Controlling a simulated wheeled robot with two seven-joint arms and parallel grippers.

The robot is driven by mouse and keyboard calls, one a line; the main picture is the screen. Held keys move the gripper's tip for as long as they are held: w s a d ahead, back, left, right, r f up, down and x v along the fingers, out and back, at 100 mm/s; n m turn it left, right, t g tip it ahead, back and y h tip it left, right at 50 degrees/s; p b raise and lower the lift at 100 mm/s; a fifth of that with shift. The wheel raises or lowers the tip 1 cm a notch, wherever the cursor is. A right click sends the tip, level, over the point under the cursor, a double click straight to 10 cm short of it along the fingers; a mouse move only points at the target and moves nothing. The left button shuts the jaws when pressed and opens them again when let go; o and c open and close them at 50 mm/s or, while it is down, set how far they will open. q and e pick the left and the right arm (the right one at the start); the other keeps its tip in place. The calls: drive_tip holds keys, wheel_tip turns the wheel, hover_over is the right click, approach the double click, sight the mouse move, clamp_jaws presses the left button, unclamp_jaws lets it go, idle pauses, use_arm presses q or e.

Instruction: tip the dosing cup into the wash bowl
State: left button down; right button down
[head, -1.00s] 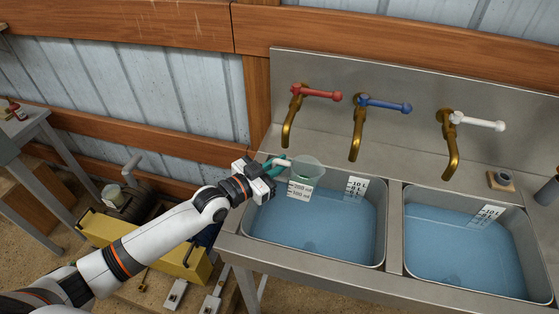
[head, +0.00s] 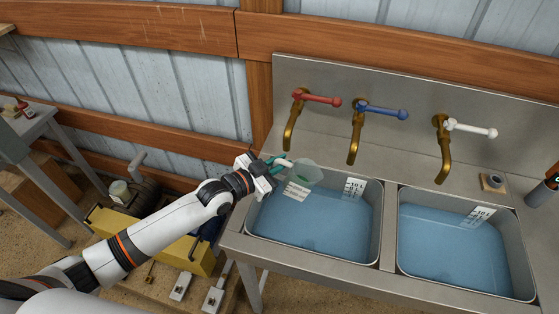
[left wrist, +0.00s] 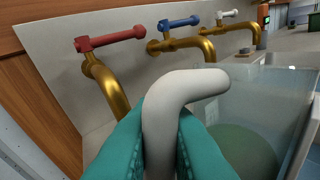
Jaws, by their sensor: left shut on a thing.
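The dosing cup (head: 308,174) is a clear, green-tinted cup with a white printed label. It hangs tilted above the back left part of the left basin (head: 380,225), which holds blue water and looks like the wash bowl. My left gripper (head: 274,166) is shut on the cup's pale handle (left wrist: 165,125), with teal fingers on both sides of it. The cup's greenish body (left wrist: 245,150) shows to the right of the handle in the left wrist view. I see no falling stream; how much is in the cup is unclear. My right gripper is not in view.
Red (head: 318,98), blue (head: 383,108) and white (head: 470,128) handled taps overhang the sink's back edge. A second water-filled basin (head: 525,265) is at the right.

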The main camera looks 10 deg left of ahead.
use_arm(q)
drive_tip(key=shift+d+r+m+p, duration=0.1)
drive_tip(key=shift+r+m+p, duration=0.35)
drive_tip(key=shift+p, duration=0.7)
drive_tip(key=shift+y, duration=0.3)
drive_tip(key=shift+r+m+g+y+p, duration=0.3)
drive_tip(key=shift+r+g+p, duration=0.1)
drive_tip(key=shift+p, duration=0.8)
drive_tip(key=shift+f, duration=0.1)
drive_tip(key=shift+d+r+m+p, duration=0.15)
drive_tip(key=shift+r+m+p, duration=0.15)
drive_tip(key=shift+p, duration=0.6)
